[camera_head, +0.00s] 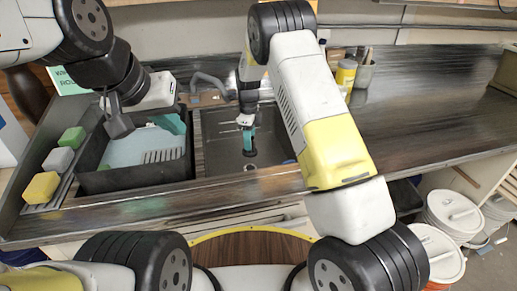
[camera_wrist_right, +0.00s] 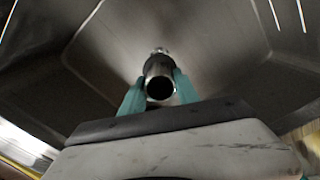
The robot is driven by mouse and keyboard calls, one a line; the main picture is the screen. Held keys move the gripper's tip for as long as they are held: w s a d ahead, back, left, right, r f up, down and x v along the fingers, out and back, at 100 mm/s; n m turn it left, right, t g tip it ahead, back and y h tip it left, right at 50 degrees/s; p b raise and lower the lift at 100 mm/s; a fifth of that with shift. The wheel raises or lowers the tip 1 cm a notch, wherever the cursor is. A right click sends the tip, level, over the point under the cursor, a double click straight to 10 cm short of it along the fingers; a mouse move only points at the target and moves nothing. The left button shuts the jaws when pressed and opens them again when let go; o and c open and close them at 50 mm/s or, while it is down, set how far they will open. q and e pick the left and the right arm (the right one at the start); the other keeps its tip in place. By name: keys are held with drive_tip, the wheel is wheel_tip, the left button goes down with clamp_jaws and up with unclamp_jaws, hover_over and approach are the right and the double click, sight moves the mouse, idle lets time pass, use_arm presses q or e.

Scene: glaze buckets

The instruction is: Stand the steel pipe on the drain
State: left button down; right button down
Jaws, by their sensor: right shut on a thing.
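The steel pipe (camera_wrist_right: 160,88) is between the two teal fingers of my right gripper (camera_wrist_right: 159,90); its round open end faces the right wrist camera. In the head view my right gripper (camera_head: 249,140) points down inside the dark sink basin (camera_head: 218,140), near the drain (camera_head: 250,168) on its floor. The fingers and pipe hide part of the drain, so I cannot tell whether the pipe's lower end touches it. My left gripper (camera_head: 168,124) hangs over the grey tub at the left, with teal finger parts showing; its opening is unclear.
The grey tub (camera_head: 130,181) with pale liquid adjoins the sink. Green, grey and yellow sponges (camera_head: 41,188) lie on its left. A faucet (camera_head: 209,82) and yellow can (camera_head: 346,75) stand behind. The counter (camera_head: 425,115) at right is clear; white buckets (camera_head: 452,212) stand below.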

wheel_tip(320, 180, down, 8)
drive_tip(key=shift+f, duration=0.1)
idle(0.4)
drive_tip(key=c, duration=0.9)
unclamp_jaws()
drive_tip(key=shift+f, duration=0.1)
